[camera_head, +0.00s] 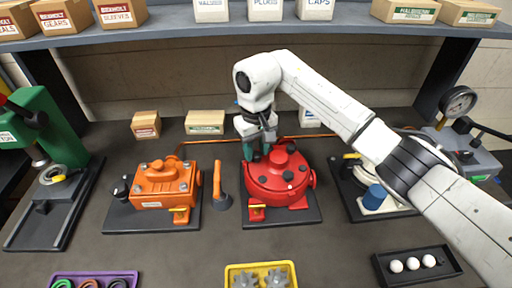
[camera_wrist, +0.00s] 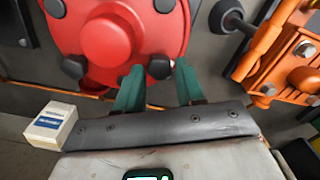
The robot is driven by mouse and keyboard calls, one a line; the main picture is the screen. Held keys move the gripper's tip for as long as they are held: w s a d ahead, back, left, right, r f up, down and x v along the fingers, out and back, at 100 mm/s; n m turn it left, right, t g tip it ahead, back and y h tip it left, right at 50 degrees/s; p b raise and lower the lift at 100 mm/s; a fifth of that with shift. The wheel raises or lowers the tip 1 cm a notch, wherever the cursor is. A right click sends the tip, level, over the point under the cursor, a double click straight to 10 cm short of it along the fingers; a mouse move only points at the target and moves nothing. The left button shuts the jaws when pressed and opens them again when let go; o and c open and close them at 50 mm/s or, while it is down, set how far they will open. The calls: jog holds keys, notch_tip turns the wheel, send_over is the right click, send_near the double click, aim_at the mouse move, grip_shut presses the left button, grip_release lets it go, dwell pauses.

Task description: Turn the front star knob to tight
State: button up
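The red motor (camera_head: 270,185) has a round lid with black star knobs. One knob (camera_head: 288,175) shows at the lid's front right and another (camera_head: 291,149) at its back right. My gripper (camera_head: 262,153) reaches down over the lid's back left. In the wrist view the red lid (camera_wrist: 105,40) shows with knobs at its rim. My gripper's teal fingers (camera_wrist: 159,66) are apart, with one black knob (camera_wrist: 159,68) between their tips. I cannot tell whether the fingers touch it. No tight marking is readable.
An orange motor (camera_head: 160,186) and an upright orange-handled tool (camera_head: 219,188) stand left of the red motor. A white machine with a blue cylinder (camera_head: 374,197) is at right. Small boxes (camera_head: 205,122) stand behind. A yellow tray (camera_head: 230,272) holds gears in front.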

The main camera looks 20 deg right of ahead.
grip_shut()
